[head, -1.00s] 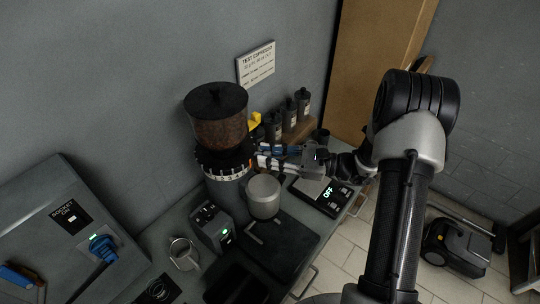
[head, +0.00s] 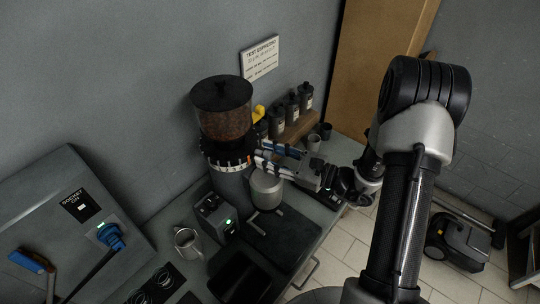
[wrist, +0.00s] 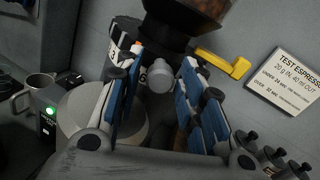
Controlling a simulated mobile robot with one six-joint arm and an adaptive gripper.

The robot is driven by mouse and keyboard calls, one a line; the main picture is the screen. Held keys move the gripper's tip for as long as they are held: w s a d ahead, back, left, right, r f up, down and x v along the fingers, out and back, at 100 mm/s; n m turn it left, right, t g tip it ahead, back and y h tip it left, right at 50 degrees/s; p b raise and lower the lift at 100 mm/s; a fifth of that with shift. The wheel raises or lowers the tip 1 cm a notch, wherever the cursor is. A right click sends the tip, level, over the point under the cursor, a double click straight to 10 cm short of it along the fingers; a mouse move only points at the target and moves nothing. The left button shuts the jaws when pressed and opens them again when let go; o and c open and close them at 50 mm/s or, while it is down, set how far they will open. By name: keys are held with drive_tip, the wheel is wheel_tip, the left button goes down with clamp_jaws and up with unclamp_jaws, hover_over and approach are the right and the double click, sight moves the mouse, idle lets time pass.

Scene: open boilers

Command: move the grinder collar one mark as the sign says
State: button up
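The grinder has a dark bean hopper (head: 222,110). Below it is the black collar (head: 212,155) with a white numbered scale; some digits show in the wrist view, but I cannot tell the set mark. A grey round knob (wrist: 160,78) sticks out from the collar toward the wrist camera. My gripper (head: 262,156) is at the collar's right side. In the wrist view its blue-padded fingers (wrist: 158,92) are apart, one on each side of the knob; contact is not clear. The sign (head: 259,56) on the wall is headed "TEST ESPRESSO", with small lines for under 24 and over 32, partly unreadable.
A yellow lever (wrist: 222,64) is behind the collar. Dark canisters (head: 291,107) stand on a shelf behind. A metal jug (head: 187,242) and a switch box (head: 216,216) are at front left.

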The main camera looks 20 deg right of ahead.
drive_tip(key=shift+o, duration=0.4)
drive_tip(key=v, duration=1.2)
drive_tip(key=s+a+r+n+g+h+b, duration=0.1)
drive_tip(key=s+a+r+n+g, duration=0.2)
drive_tip(key=s+a+n+g, duration=0.3)
drive_tip(key=s+a+r+n+g+h, duration=0.2)
drive_tip(key=s+a+r+n+g, duration=0.1)
drive_tip(key=s+a+n+g, duration=0.25)
drive_tip(key=s+d+r+n+t+h+b, duration=0.1)
drive_tip(key=s+r+n+t+h, duration=0.4)
drive_tip(key=n+h, duration=0.6)
drive_tip(key=shift+s+d+n, duration=0.35)
drive_tip(key=shift+s+d, duration=0.5)
drive_tip(key=shift+s, duration=0.2)
